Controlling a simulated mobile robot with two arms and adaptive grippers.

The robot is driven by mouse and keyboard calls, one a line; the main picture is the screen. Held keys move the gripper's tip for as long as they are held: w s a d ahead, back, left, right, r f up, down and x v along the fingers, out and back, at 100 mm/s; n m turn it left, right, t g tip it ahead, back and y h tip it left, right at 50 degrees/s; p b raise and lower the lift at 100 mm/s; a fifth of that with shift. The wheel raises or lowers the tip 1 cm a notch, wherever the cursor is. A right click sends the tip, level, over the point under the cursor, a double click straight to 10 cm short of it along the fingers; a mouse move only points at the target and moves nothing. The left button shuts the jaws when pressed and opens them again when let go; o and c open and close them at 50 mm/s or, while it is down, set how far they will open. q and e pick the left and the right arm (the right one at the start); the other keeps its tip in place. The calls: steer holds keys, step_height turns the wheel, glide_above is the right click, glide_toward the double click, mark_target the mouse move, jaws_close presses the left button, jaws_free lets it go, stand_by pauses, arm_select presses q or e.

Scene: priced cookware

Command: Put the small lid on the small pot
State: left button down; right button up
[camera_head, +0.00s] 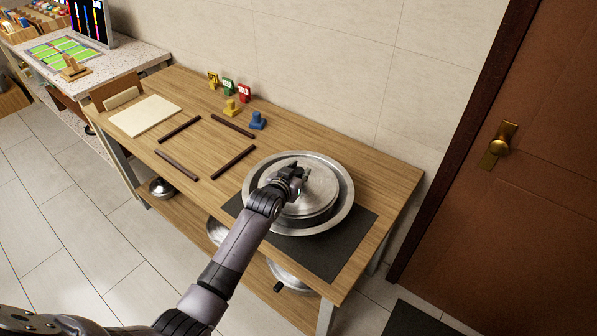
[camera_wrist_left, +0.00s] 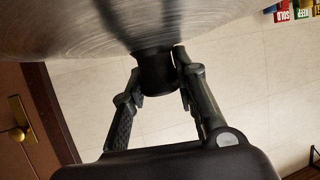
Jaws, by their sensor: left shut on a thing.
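My left gripper (camera_head: 298,178) is shut on the black knob (camera_wrist_left: 157,75) of a round steel lid (camera_head: 320,190). The lid's brushed underside or top fills the upper part of the left wrist view (camera_wrist_left: 150,25). In the head view the lid is over a wide steel vessel (camera_head: 346,205) on a dark mat (camera_head: 350,245), within its rim. I cannot tell whether the lid touches what is beneath it. The inside of the vessel is mostly hidden by the lid and my arm. My right gripper is not in view.
Dark strips (camera_head: 232,162) frame a bare square on the wooden table (camera_head: 385,180). Stamps (camera_head: 258,121), small signs (camera_head: 244,92) and a pale board (camera_head: 145,115) stand farther left. More cookware (camera_head: 160,188) sits on the lower shelf. A door (camera_head: 535,180) is at the right.

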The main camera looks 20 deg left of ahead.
arm_select(q)
steer(key=shift+f, duration=0.25)
stand_by(0.4)
steer(key=c, duration=1.2)
jaws_free()
steer(key=shift+o, duration=0.4)
steer(key=o, duration=0.6)
steer(key=shift+c, duration=0.2)
steer(key=shift+s, duration=0.1)
steer(key=v, duration=1.2)
